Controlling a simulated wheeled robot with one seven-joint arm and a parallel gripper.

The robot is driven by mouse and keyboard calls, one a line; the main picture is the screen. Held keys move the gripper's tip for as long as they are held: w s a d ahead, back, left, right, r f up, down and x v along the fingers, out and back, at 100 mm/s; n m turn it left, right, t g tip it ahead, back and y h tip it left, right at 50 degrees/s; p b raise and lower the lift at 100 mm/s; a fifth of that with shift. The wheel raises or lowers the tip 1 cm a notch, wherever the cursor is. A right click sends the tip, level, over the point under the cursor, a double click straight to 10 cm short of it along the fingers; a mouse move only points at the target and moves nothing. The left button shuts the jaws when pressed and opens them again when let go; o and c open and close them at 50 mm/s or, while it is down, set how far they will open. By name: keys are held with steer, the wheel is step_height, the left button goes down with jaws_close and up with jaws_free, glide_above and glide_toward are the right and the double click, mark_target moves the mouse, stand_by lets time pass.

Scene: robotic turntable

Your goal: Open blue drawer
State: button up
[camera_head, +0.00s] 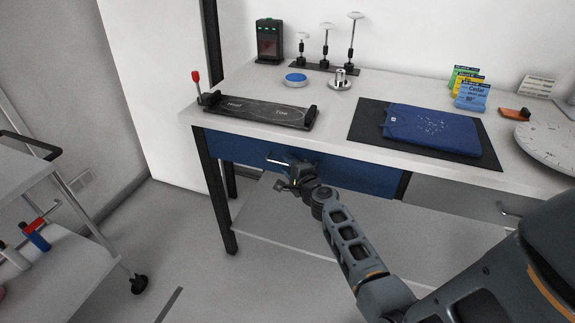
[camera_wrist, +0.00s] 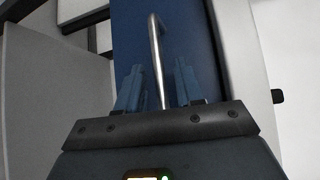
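The blue drawer (camera_head: 232,149) sits under the white tabletop and its front is flush, so it is closed. Its silver bar handle (camera_head: 274,161) is on the front, partly hidden behind my gripper (camera_head: 289,176). In the wrist view, the blue drawer front (camera_wrist: 130,35) fills the middle. The handle (camera_wrist: 154,40) runs lengthwise between the two fingers of my gripper (camera_wrist: 157,85). The fingers are apart, with a visible gap on each side of the bar. Nothing is clamped.
A grey drawer (camera_head: 450,196) is to the right. A cart (camera_head: 75,205) stands at left. The floor (camera_head: 185,235) before the table is clear.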

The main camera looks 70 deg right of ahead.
steer(key=shift+w+d+f, duration=0.1)
steer(key=shift+w+d, duration=0.2)
steer(key=shift+w, duration=0.05)
jaws_close()
stand_by(0.5)
